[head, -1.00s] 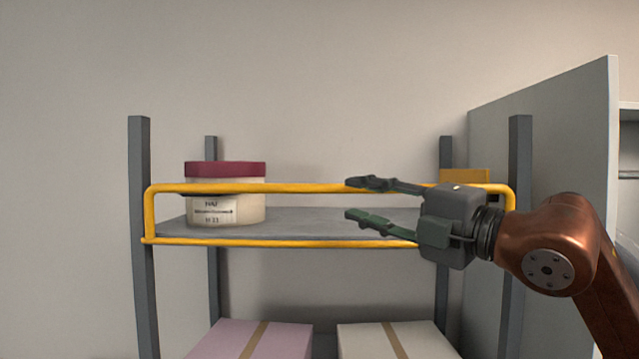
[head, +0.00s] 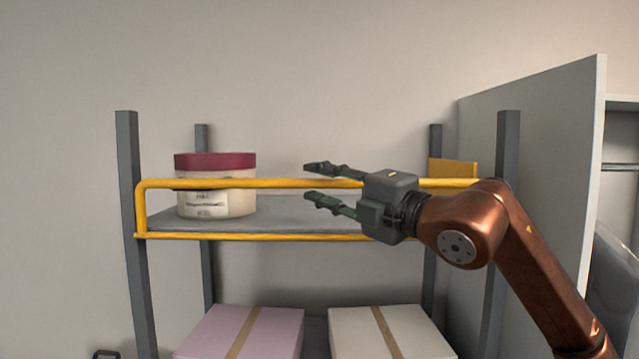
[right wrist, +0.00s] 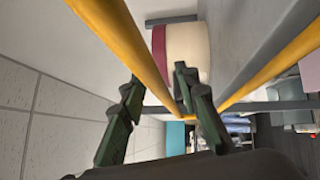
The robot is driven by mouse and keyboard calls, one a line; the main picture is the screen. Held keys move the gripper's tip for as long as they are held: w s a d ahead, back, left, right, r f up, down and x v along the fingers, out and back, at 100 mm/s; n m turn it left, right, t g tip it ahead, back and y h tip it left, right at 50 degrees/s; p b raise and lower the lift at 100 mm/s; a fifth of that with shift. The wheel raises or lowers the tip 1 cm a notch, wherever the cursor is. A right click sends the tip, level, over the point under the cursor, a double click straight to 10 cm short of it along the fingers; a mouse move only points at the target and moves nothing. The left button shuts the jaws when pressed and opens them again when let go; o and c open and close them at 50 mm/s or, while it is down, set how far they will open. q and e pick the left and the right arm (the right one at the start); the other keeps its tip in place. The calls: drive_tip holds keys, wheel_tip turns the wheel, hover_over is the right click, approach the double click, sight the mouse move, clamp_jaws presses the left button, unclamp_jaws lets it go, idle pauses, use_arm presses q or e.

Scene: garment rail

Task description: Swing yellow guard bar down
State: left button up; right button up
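The yellow guard bar (head: 275,183) runs across the front of the upper shelf, with its top rail raised above a lower yellow rail (head: 270,237). My right gripper (head: 316,184) is open and empty, pointing left, one finger above and one below the top rail in the head view. Its palm hides part of the rail. In the right wrist view the bar (right wrist: 130,45) runs away at an angle toward the gap between the open fingers (right wrist: 160,110). I see no contact, and the depth between fingers and bar is unclear. My left gripper is out of view.
A round cream tub (head: 215,200) with a dark red lid stands on the grey shelf (head: 290,212), behind the bar at left. Pink (head: 240,332) and white (head: 385,332) boxes sit below. Grey posts (head: 135,220) frame the rack. A grey panel (head: 555,150) stands at right.

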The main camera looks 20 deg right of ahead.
drive_tip(key=c, duration=0.3)
drive_tip(key=shift+s, duration=0.1)
drive_tip(key=shift+c, duration=1)
clamp_jaws()
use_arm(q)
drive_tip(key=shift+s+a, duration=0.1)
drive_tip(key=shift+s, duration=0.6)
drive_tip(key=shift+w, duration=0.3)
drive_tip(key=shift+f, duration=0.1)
